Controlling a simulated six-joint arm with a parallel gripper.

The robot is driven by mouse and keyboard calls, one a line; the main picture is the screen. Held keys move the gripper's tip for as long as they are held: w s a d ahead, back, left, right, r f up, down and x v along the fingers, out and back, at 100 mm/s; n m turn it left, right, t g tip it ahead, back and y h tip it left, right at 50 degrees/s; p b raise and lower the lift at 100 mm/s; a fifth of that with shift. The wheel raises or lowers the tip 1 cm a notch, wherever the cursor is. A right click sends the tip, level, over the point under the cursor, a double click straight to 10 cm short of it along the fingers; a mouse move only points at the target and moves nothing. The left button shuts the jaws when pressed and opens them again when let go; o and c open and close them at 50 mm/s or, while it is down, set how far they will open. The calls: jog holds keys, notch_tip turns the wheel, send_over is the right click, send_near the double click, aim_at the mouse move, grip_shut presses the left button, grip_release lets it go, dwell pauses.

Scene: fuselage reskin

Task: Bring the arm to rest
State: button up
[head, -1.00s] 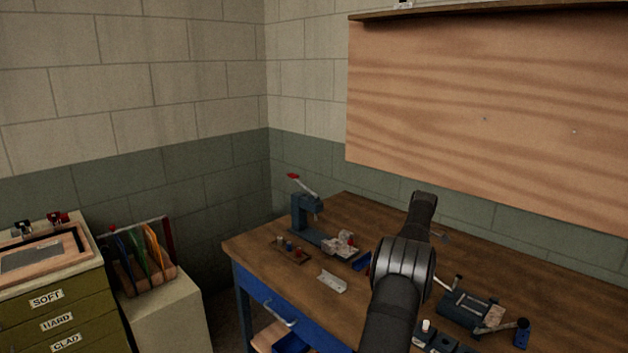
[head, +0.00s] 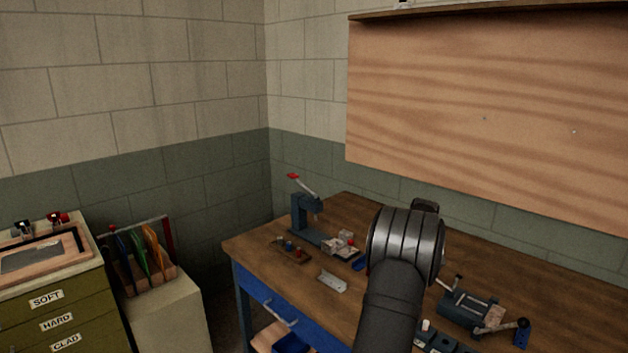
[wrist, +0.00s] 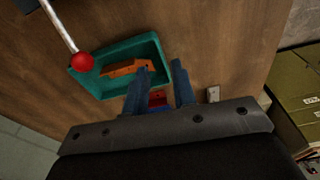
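My arm (head: 400,270) rises over the workbench (head: 470,255) in the head view, and its bulk hides my gripper there. In the wrist view my gripper (wrist: 162,75) shows two blue fingers standing apart with a gap between them. I see nothing clamped in the gap. A small red thing (wrist: 157,98) shows between the fingers, lower down; I cannot tell what it is. A teal tray (wrist: 88,84) with an orange piece (wrist: 128,69) in it lies beyond the left finger, on the wood.
A lever press (head: 305,212) stands at the bench's back left. A bent metal piece (head: 332,281) lies near the front edge. A vise-like fixture (head: 468,308) sits at the right. A drawer cabinet (head: 45,310) and a rack of coloured sheets (head: 140,255) stand at the left.

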jog(key=s+d+r+m+h, duration=0.1)
jog(key=s+d+r+m, duration=0.2)
jog(key=s+d+m, duration=0.55)
jog(key=s+d+r+m+h, duration=0.1)
jog(key=s+d+r+m, duration=0.4)
jog(key=s+d, duration=0.65)
jog(key=s+d+f+m, duration=0.3)
jog(key=s+d, duration=0.5)
jog(key=s, duration=0.4)
jog(key=shift+s+d, duration=0.3)
jog(key=shift+d, duration=0.05)
jog(key=shift+f, duration=0.1)
jog(key=w+a+n, duration=0.2)
jog(key=w+a, duration=0.3)
jog(key=w, duration=0.4)
jog(key=w+a+n, duration=0.2)
jog(key=w+a, duration=0.4)
jog(key=w, duration=0.3)
jog(key=shift+r, duration=0.2)
